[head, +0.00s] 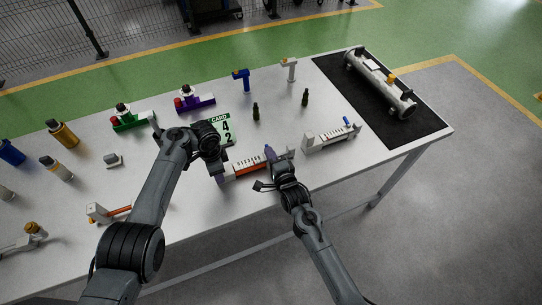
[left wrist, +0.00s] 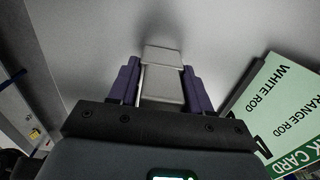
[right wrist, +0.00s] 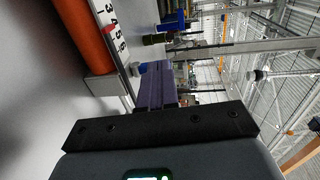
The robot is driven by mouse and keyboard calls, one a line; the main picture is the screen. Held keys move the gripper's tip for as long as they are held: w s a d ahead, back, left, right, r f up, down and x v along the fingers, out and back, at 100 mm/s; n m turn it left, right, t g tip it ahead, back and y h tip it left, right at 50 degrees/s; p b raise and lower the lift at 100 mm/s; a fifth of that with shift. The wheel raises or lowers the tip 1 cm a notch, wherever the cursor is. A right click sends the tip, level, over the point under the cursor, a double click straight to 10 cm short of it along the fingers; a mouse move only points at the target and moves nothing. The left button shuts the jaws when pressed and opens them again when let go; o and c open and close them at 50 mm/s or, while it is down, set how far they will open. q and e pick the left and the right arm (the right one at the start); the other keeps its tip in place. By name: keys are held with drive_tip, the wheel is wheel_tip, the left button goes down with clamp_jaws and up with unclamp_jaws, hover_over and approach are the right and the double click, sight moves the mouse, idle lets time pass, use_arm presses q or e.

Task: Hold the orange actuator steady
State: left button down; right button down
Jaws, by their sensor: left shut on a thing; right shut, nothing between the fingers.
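The orange actuator (head: 247,170) lies near the table's front edge, an orange cylinder with a white numbered scale and grey end blocks. In the right wrist view its orange body (right wrist: 72,35) shows close, with a red mark on the scale. My left gripper (head: 220,176) is at its left end; in the left wrist view the purple fingers (left wrist: 162,85) are shut on a light grey block, apparently the actuator's end block. My right gripper (head: 270,153) is shut and empty by the actuator's right end; its purple fingers (right wrist: 155,85) are beside the grey end block (right wrist: 103,88).
A similar white actuator (head: 330,138) with a blue part lies to the right. A green task card (head: 226,130) lies behind my left gripper. Small dark bottles (head: 256,112) and coloured fixtures stand farther back. A black mat (head: 385,125) bears a large grey cylinder.

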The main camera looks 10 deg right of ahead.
sight(266, 145)
drive_tip(key=g, duration=0.1)
drive_tip(key=w+r+g, duration=0.1)
drive_tip(key=g+h, duration=0.1)
drive_tip(key=shift+w+a+r+g, duration=0.15)
drive_tip(key=shift+w+a+g, duration=0.05)
drive_tip(key=shift+w+g, duration=0.1)
drive_tip(key=g, duration=0.2)
drive_tip(key=shift+w+a+r+g+h, duration=0.1)
drive_tip(key=shift+w+r+g+h, duration=0.05)
drive_tip(key=shift+w+g+h, duration=0.2)
drive_tip(key=shift+w+a+g+h, duration=0.15)
drive_tip(key=shift+w+g+h, duration=0.15)
drive_tip(key=shift+g, duration=0.85)
drive_tip(key=shift+w+a+g, duration=0.1)
drive_tip(key=shift+w+g, duration=0.2)
drive_tip(key=shift+w, duration=0.1)
drive_tip(key=shift+w+g+h, duration=0.25)
drive_tip(key=shift+g, duration=0.35)
drive_tip(key=shift+w+a, duration=0.1)
drive_tip(key=shift+w, duration=0.1)
drive_tip(key=shift+s+f, duration=0.1)
drive_tip(key=shift+f, duration=0.1)
drive_tip(key=shift+r, duration=0.15)
